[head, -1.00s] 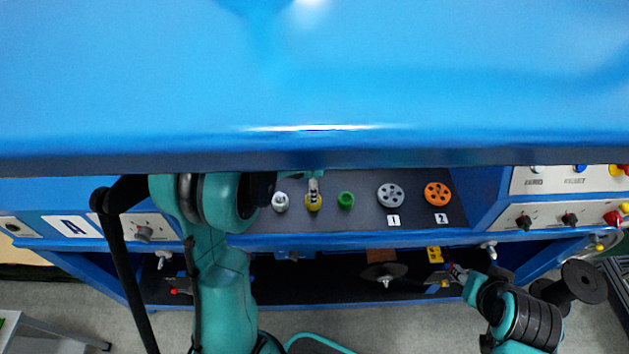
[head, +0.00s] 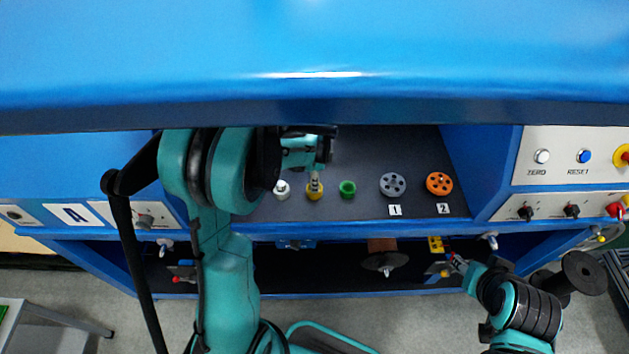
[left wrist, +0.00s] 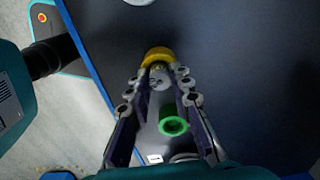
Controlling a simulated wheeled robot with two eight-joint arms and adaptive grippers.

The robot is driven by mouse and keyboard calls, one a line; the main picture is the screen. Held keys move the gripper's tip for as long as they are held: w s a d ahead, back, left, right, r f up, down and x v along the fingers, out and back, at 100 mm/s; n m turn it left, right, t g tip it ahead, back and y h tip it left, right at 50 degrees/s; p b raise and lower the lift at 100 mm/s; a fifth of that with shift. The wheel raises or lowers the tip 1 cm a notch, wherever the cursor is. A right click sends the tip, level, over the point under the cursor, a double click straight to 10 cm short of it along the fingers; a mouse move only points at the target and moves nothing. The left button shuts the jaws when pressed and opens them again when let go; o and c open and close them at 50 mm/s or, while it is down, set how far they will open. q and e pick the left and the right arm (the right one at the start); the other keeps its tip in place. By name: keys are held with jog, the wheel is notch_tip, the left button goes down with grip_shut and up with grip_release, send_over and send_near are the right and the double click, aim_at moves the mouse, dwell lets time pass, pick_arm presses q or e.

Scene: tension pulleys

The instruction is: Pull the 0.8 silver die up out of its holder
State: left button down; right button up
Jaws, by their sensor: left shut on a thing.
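My left gripper (head: 315,176) points down over the yellow holder (head: 315,194) on the dark shelf. In the left wrist view its two fingers are closed around a small silver die (left wrist: 160,78), directly at the yellow holder (left wrist: 157,54). The fingers hide part of the die, and no size mark can be read. I cannot tell how far the die sits inside the holder. The green holder (head: 347,189) stands just to the right, and the white holder (head: 281,189) to the left. My right gripper (head: 457,264) is low at the right, small and partly hidden.
A grey pulley (head: 393,184) and an orange pulley (head: 439,183) lie right of the holders, behind labels 1 and 2. A blue overhang (head: 320,95) runs above the shelf. A button panel (head: 570,165) stands right. The shelf between is clear.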

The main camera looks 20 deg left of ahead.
pick_arm(q)
jog(key=shift+r+p, duration=1.05)
jog(key=shift+r, duration=0.55)
jog(key=shift+r+p, duration=1.4)
jog(key=shift+r, duration=0.6)
jog(key=shift+f, duration=0.1)
